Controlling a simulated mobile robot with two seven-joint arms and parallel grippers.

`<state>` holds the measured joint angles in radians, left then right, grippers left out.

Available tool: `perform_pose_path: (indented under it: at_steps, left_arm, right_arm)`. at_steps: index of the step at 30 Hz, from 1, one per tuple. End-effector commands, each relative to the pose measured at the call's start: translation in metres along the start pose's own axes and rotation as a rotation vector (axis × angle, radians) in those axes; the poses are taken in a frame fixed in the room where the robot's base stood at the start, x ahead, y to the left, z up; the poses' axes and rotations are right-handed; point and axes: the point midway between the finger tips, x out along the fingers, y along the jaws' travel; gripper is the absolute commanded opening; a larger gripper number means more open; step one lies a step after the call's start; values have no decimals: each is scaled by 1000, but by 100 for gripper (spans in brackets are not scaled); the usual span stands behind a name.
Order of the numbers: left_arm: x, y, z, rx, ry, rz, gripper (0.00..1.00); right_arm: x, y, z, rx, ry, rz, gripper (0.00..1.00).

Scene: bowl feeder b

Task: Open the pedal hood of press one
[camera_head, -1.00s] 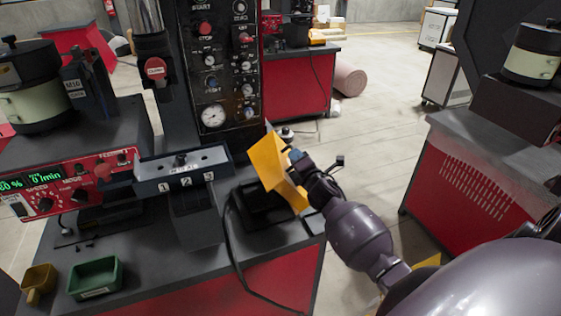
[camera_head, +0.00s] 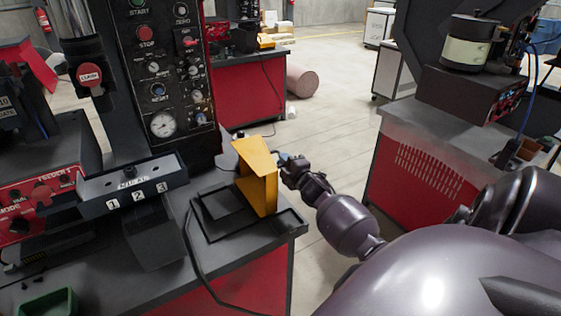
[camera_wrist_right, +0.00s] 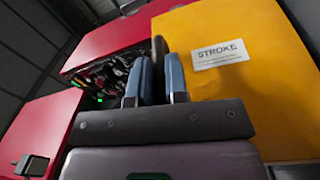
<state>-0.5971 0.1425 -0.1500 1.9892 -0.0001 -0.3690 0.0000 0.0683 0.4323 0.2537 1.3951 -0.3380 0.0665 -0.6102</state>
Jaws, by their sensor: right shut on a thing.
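The yellow pedal hood (camera_head: 262,190) stands raised and nearly upright over the black pedal base (camera_head: 222,212) at the right end of the press bench. In the right wrist view the hood (camera_wrist_right: 245,95) fills the upper right and bears a white STROKE label (camera_wrist_right: 220,54). My right gripper (camera_head: 283,159) is at the hood's right side. In the wrist view its blue-grey fingers (camera_wrist_right: 159,68) are shut on a narrow dark part beside the hood, probably its handle. The hood hides part of the base. My left gripper is out of view.
The press panel (camera_head: 165,65) with buttons and a gauge stands behind the hood. A grey block marked 1, 2, 3 (camera_head: 135,188) is to its left. A black cable (camera_head: 190,250) runs down the bench front. Another red bench (camera_head: 425,175) stands right, with open floor between.

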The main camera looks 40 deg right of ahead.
Motion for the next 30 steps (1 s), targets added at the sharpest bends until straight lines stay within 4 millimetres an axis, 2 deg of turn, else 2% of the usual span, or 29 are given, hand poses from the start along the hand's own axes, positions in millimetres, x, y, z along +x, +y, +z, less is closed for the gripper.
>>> perform_pose_path:
  at_steps: [13,14,18,26,30]
  left_arm:
    - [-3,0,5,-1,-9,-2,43]
    - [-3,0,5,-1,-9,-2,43]
    - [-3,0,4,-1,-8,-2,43]
    - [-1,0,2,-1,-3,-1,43]
    - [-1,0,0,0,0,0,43]
  right_arm:
    - [1,2,1,13,1,4,0]
    - [1,2,1,13,1,4,18]
    - [1,1,1,11,1,3,38]
    - [0,0,1,10,0,1,38]
    - [-7,-1,1,9,0,0,38]
